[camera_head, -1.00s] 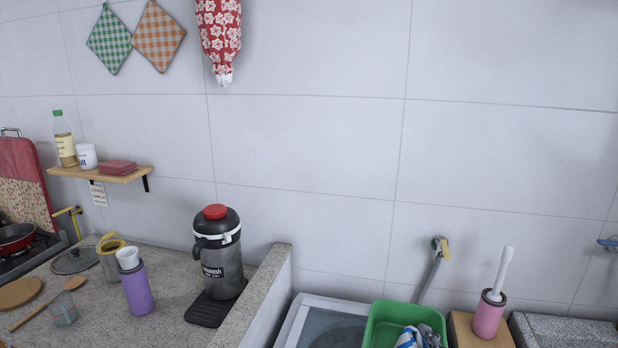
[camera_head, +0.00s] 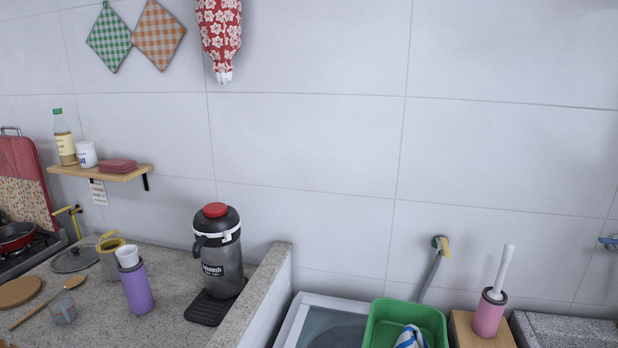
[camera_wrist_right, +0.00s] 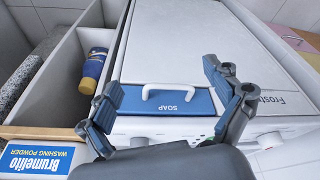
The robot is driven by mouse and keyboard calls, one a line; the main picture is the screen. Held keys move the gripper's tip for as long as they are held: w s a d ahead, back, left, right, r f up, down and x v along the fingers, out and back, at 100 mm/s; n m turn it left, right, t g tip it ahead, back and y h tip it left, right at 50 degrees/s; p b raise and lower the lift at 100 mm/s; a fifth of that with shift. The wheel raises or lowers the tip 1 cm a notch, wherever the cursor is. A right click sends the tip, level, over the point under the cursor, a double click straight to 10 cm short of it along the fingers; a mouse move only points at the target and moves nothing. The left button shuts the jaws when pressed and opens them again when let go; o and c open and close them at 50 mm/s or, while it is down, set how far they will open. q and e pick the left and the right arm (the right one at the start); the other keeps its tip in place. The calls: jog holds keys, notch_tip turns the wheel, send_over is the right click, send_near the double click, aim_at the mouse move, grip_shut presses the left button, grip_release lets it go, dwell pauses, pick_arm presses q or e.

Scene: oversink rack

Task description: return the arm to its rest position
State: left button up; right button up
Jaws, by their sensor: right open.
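My right gripper (camera_wrist_right: 165,85) shows in the right wrist view with its two fingers spread apart. Nothing is between the fingers. Behind them is a white appliance with a blue drawer front (camera_wrist_right: 168,101) marked SOAP, with a white handle. I cannot tell how far the fingers are from it. No arm or gripper of mine shows in the head view. My left gripper is in neither view.
In the head view, a green basin (camera_head: 378,325) with a striped cloth (camera_head: 410,338) stands right of a low wall (camera_head: 262,290).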

jog(key=s+f+g+b, duration=0.1)
jog(key=s+f, duration=0.2)
jog(key=f, duration=0.7)
jog(key=s+d+f, duration=0.1)
jog(key=s+f, duration=0.3)
jog(key=f, duration=0.6)
jog(key=s+f+g+b, duration=0.1)
jog(key=s+f, duration=0.2)
jog(key=f, duration=0.7)
jog(key=s+d+f, duration=0.2)
jog(key=s+f, duration=0.4)
jog(key=s, duration=0.4)
jog(key=shift+f+b, duration=0.3)
jog(key=shift+b, duration=0.1)
jog(key=shift+d, duration=0.1)
